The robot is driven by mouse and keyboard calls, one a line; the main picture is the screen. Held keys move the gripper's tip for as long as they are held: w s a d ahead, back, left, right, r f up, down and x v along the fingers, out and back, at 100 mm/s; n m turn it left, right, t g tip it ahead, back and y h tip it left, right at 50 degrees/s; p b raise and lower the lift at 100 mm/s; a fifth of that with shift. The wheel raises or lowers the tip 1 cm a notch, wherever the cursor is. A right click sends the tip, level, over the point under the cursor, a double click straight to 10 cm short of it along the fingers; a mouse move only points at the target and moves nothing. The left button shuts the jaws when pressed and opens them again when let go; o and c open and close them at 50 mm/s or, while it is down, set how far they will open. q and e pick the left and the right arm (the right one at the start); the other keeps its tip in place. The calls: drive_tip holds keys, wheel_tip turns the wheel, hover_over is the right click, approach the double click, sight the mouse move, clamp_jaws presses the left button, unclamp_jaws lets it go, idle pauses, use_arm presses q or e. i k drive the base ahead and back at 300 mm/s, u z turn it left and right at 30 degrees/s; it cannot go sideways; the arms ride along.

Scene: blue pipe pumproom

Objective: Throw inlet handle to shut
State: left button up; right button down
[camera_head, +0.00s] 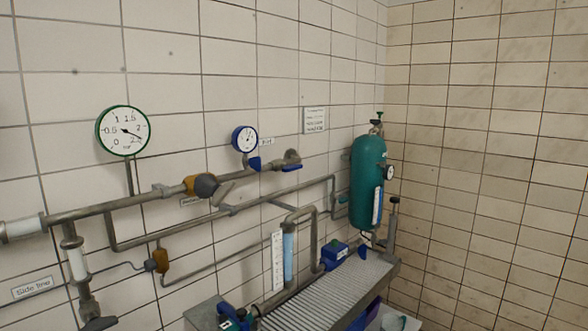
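A brass-bodied valve (192,184) with a dark grey round hub (207,186) sits on the upper grey pipe. A blue handle (291,168) lies along the pipe at a fitting further right. I cannot tell from the labels which of these is the inlet handle. Neither gripper is in view.
A green-rimmed gauge (124,131) and a blue-rimmed gauge (245,139) stand above the pipe. A "Side line" label (33,287) is lower left. A ribbed grey bench (325,296) runs below the pipes towards a green tank (368,181) near the corner. The right wall is bare.

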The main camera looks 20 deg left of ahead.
sight(287, 168)
drive_tip(key=z, duration=0.05)
drive_tip(key=i, duration=0.9)
drive_tip(key=u, duration=0.05)
